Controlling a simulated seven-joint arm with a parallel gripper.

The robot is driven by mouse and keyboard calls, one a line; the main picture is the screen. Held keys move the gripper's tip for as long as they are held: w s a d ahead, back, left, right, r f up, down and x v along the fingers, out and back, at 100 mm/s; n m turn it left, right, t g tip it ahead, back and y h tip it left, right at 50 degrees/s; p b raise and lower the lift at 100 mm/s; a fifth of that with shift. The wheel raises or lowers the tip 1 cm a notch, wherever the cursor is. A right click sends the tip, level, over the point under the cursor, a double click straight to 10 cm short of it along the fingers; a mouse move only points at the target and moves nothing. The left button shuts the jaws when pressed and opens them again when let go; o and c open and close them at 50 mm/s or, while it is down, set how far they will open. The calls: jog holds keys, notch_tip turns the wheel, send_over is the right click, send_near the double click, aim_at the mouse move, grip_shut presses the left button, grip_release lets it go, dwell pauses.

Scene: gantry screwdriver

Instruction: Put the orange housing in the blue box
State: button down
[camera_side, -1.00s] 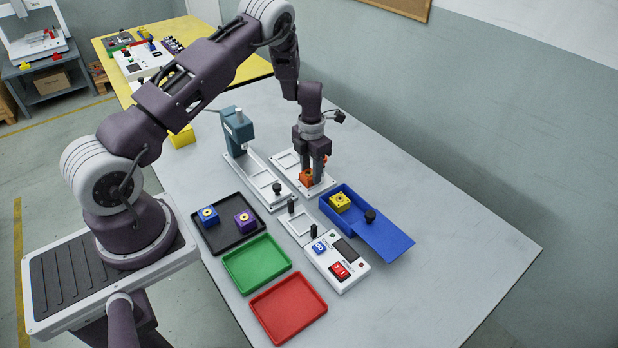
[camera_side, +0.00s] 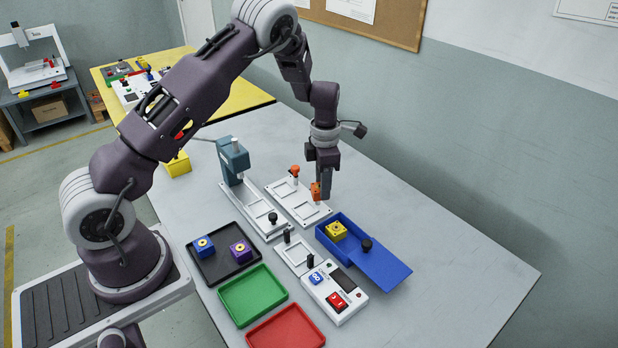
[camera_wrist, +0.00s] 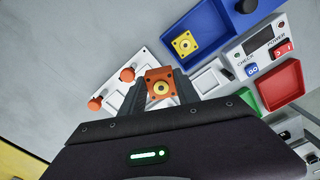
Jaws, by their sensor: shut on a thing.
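The orange housing (camera_side: 316,190) is a small square block with a yellow ring on top, clear in the wrist view (camera_wrist: 160,87). My gripper (camera_side: 322,194) is shut on it, with a finger on each side, and holds it over the right end of a white fixture plate (camera_side: 283,196). The blue box (camera_side: 327,240) lies nearer the camera than the gripper. Its left part is open and holds a yellow housing (camera_side: 336,231). Its blue lid (camera_side: 385,266), with a black knob, is slid off to the right.
An orange clamp knob (camera_side: 294,170) stands up from the white plate. A teal press (camera_side: 233,158) stands left of it. A black tray (camera_side: 224,269) with blue and purple housings, green (camera_side: 253,292) and red trays, and a white control box (camera_side: 350,306) lie nearer. The right side of the table is clear.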

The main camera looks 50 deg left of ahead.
jog(key=d+f+m, duration=0.2)
jog(key=d+m, duration=1)
jog(key=d, duration=0.1)
jog(key=shift+m, duration=0.3)
jog(key=shift+s+d+f, duration=0.1)
jog(key=shift+s+f, duration=0.05)
jog(key=shift+f, duration=1.4)
jog(key=shift+s+f, duration=0.1)
jog(key=shift+f, duration=1.45)
jog(key=shift+f, duration=0.65)
jog(key=c, duration=0.8)
grip_release()
jog(key=shift+r, duration=4)
